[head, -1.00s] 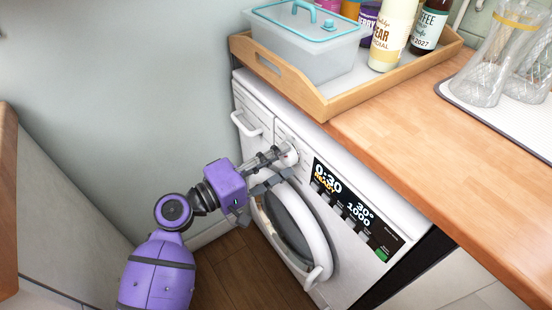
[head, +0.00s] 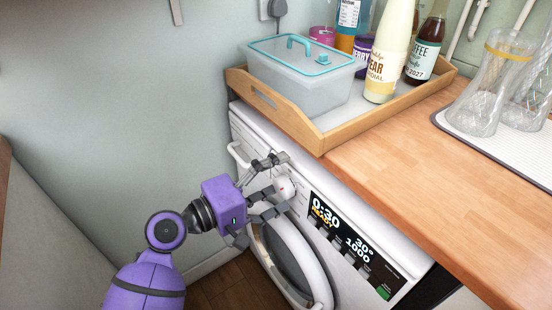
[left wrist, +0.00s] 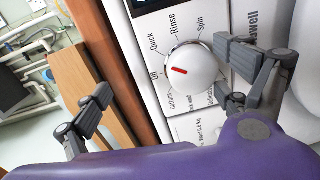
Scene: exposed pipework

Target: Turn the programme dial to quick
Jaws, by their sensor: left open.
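The programme dial (head: 285,187) is a white round knob with a red mark, on the front of the white washing machine (head: 245,124). In the left wrist view the dial (left wrist: 197,68) has its red mark pointing left, below the "Quick" label (left wrist: 152,42). "Rinse" and "Spin" are printed further round it. My left gripper (head: 279,184) is open, with its fingers spread above and below the dial in the head view. In the left wrist view its fingers stand on either side of the dial, apart from it on the left. My right gripper is not in view.
A wooden tray (head: 320,138) with a lidded box (head: 300,80) and several bottles stands on the wooden worktop (head: 420,150) above. The machine's display (head: 350,245) reads 0:30 and READY. The round door (head: 318,275) lies below the dial.

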